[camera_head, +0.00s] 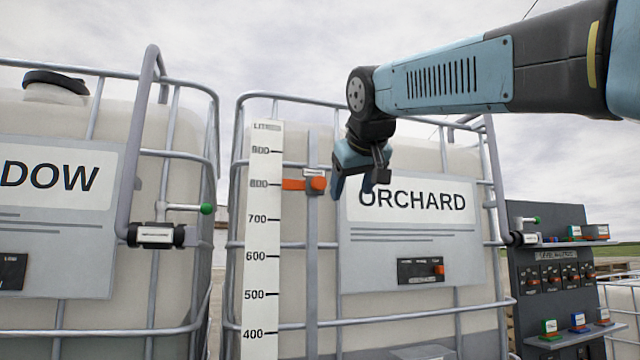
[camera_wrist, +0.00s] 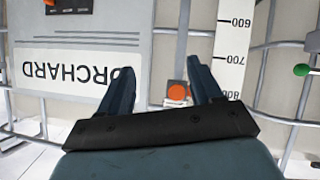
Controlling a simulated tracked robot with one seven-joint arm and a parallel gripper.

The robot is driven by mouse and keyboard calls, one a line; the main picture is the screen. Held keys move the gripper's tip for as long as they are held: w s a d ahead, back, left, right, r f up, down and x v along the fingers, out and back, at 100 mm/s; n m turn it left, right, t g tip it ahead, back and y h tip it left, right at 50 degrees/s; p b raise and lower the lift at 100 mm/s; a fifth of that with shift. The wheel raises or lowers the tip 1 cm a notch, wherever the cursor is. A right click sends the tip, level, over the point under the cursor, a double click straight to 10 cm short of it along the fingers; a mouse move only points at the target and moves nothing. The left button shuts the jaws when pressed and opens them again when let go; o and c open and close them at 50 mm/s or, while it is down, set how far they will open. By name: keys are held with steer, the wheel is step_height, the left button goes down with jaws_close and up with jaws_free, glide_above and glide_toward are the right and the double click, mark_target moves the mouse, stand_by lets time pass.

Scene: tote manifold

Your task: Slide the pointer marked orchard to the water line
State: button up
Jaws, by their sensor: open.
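The orange pointer (camera_head: 293,184) points at about the 800 mark on the white litre scale (camera_head: 262,230) of the orchard tote. Its orange knob (camera_head: 318,185) sits on a vertical grey rail (camera_head: 312,255). The tote's label reads ORCHARD (camera_head: 412,202). My gripper (camera_head: 353,188) is open and empty, just right of the knob in the head view. In the wrist view the knob (camera_wrist: 177,92) shows between the spread fingers, nearer the right one. The tote wall looks darker low down near the 400 mark, but I cannot place the water line surely.
Metal cage bars (camera_head: 420,317) surround the tote. A neighbouring tote whose label ends in DOW (camera_head: 60,175) stands left, with a green-tipped valve handle (camera_head: 207,209). A small panel with an orange switch (camera_head: 438,270) is below the orchard label. A dark control stand (camera_head: 525,290) is at right.

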steer(key=t+y, duration=0.1)
glide_toward(320, 180)
steer(key=shift+n, duration=0.4)
steer(key=x, duration=1)
steer(key=shift+w+a+f, duration=0.1)
steer(key=shift+w+f, duration=0.05)
steer(key=shift+w, duration=0.15)
steer(key=shift+c, duration=0.2)
